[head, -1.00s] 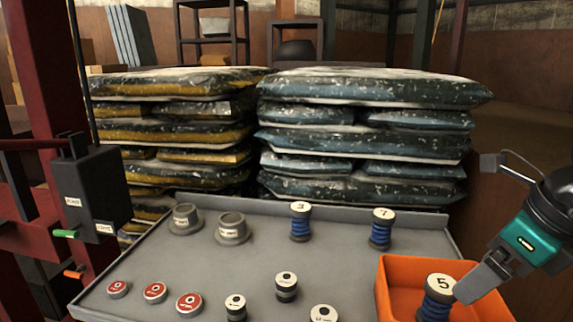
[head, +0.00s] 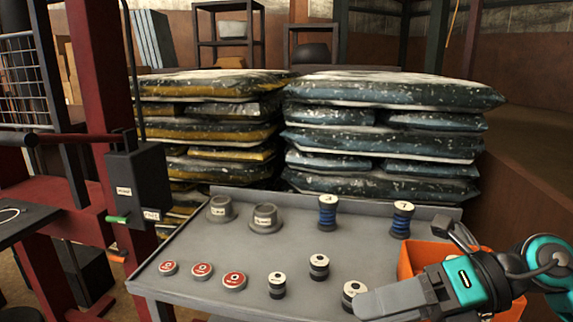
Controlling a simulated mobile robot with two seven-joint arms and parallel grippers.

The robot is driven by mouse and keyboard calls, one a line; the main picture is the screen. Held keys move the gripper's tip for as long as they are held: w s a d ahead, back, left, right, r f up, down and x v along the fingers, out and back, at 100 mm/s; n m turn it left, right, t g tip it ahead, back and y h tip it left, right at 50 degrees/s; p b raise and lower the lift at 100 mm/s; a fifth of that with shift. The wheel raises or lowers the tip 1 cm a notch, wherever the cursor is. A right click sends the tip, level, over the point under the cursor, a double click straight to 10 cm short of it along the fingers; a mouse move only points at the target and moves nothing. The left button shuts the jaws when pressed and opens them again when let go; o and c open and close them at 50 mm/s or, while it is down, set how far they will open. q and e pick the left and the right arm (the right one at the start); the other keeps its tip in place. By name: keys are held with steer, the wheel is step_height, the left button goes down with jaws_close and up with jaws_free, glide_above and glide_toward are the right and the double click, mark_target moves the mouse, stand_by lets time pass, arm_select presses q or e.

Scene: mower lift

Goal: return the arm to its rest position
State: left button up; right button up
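My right gripper (head: 403,264) reaches in from the right, over the front right of the grey bench. Its two grey fingers are spread apart, with nothing seen between them. It covers much of the orange bin (head: 415,257) and hides what is inside. My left gripper is not in view.
The grey bench (head: 210,262) holds red-topped discs (head: 202,270), blue spools (head: 327,213), grey flanged caps (head: 264,218) and small dark-ringed pieces (head: 319,267). Stacked bags (head: 385,130) stand behind. A red post with a black control box (head: 139,188) stands left.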

steer(key=w+d+f+m+t+h+p, duration=0.1)
steer(key=w+d+f+m+t+h, duration=0.2)
steer(key=m+t, duration=0.75)
steer(key=w+f+m+t+p, duration=0.1)
steer(key=w+f+m+t, duration=0.4)
steer(key=m, duration=1.1)
steer(key=s+d+f+m+g+h, duration=0.1)
steer(key=s+f+m+h, duration=0.3)
steer(key=f, duration=0.7)
steer(key=s+d+f+m+g+h, duration=0.1)
steer(key=s+f+m+g+h, duration=0.3)
steer(key=s+f+m, duration=0.4)
step_height(320, 180, down, 3)
steer(key=shift+s+d+f+h+p, duration=0.15)
steer(key=shift+s+d+h+p, duration=0.3)
steer(key=shift+s, duration=0.2)
steer(key=shift+g, duration=0.25)
